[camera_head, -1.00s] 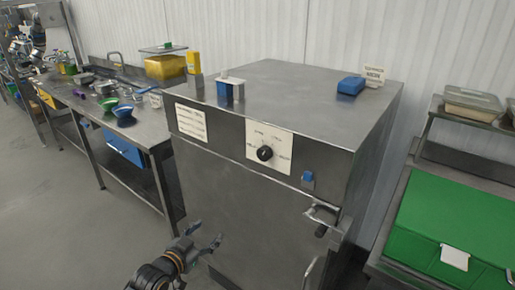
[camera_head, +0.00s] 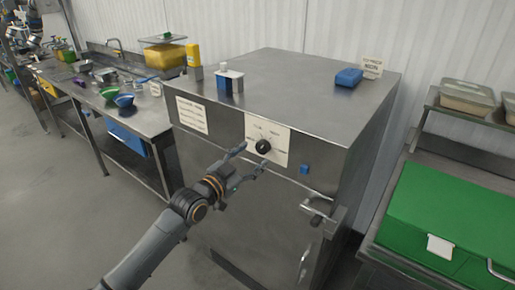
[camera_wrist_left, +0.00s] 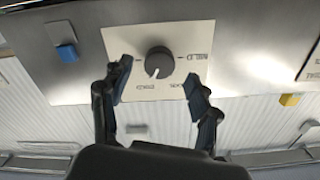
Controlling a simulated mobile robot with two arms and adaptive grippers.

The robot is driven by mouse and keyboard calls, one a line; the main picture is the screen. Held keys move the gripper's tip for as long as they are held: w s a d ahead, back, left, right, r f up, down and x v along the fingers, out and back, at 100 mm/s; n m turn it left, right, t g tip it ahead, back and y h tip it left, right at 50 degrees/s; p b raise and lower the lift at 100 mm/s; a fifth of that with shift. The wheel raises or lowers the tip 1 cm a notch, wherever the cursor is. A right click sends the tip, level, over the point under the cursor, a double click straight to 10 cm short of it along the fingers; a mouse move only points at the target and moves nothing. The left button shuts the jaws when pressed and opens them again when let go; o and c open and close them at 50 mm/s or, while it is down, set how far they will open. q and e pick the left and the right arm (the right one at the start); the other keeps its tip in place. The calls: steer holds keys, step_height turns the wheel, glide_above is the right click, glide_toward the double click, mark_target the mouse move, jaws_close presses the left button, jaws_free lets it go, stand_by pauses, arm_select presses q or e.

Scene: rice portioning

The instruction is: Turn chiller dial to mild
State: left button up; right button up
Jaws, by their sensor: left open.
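The chiller dial (camera_head: 263,146) is a round black knob on a cream label plate (camera_head: 281,152) on the front of the steel chiller (camera_head: 245,215). My left gripper (camera_head: 252,158) is open, just below and in front of the dial. In the left wrist view, the dial (camera_wrist_left: 159,61) shows between and beyond the open fingertips (camera_wrist_left: 157,75), apart from them. Words and tick marks surround the dial, upside down there; one looks like "MILD". The pointer's setting is too small to tell in the head view. My right gripper is not in view.
A blue switch (camera_head: 305,168) and a door handle (camera_head: 318,209) are right of the dial. A blue block (camera_head: 348,77) and a small bottle holder (camera_head: 230,80) stand on the chiller's top. A green chest (camera_head: 445,225) is at right.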

mark_target(260, 150)
arm_select(q)
steer(key=shift+x, duration=1.6)
steer(key=c, duration=1.2)
